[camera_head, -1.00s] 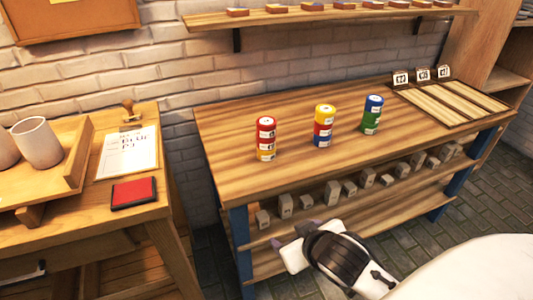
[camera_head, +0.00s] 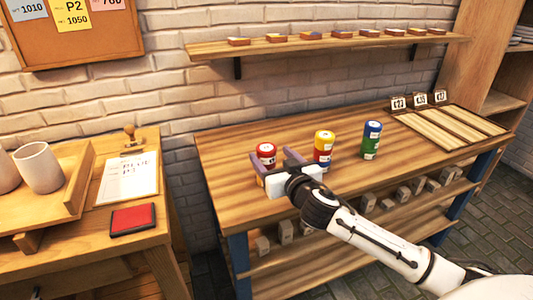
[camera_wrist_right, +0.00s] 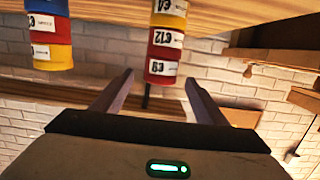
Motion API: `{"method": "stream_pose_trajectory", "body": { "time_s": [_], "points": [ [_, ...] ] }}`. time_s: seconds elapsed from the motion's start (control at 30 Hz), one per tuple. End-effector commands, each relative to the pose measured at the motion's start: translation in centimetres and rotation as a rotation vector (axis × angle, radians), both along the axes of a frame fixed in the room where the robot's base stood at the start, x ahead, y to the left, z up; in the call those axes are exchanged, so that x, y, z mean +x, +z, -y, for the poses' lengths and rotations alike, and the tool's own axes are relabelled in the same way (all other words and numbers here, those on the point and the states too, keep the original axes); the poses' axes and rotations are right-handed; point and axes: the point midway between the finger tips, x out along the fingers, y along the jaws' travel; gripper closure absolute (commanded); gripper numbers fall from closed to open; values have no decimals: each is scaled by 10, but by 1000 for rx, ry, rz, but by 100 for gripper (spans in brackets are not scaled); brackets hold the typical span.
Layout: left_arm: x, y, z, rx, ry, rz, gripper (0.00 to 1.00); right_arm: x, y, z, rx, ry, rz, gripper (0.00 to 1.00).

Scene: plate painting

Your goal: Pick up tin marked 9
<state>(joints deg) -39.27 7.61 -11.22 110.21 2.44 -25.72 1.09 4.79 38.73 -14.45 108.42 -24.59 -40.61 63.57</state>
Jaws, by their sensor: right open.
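The left stack of tins (camera_head: 266,150) stands on the workbench, with a red tin on top. In the right wrist view, upside down, the stack's end tin (camera_wrist_right: 161,74) is red with a white label that seems to read 9; the label beside it seems to read 12. My right gripper (camera_head: 274,157) is open and empty in front of this stack, its two fingers pointing at it; it also shows in the wrist view (camera_wrist_right: 159,78). The gripper hides the stack's lower part in the head view. I cannot tell whether the fingers flank the tin. My left gripper is not in view.
A middle stack (camera_head: 324,146) and a right stack (camera_head: 371,140) stand on the workbench (camera_head: 225,160). Grey blocks fill the shelf below. A wall shelf (camera_head: 330,43) runs above.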

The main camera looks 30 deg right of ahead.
Motion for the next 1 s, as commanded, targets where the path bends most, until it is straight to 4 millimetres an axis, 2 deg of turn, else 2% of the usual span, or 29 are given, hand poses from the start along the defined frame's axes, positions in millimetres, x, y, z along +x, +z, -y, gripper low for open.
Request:
{"method": "stream_pose_trajectory", "body": {
  "time_s": [0.2, 0.3, 0.6, 0.87, 0.9, 1.0],
  "points": [
    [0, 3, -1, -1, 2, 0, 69, 31, -3, 8, -3, -3, 0, 33],
    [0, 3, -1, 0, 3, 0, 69, 40, -5, 10, -3, -3, 0, 33],
    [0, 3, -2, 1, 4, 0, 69, 43, -7, 10, -2, -1, -1, 33],
    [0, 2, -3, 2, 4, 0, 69, 43, -7, 10, -2, -2, -2, 77],
    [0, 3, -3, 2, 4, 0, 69, 43, -6, 10, -2, -1, 0, 81],
    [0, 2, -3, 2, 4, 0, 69, 43, -7, 10, -2, -1, 0, 81]
  ]
}}
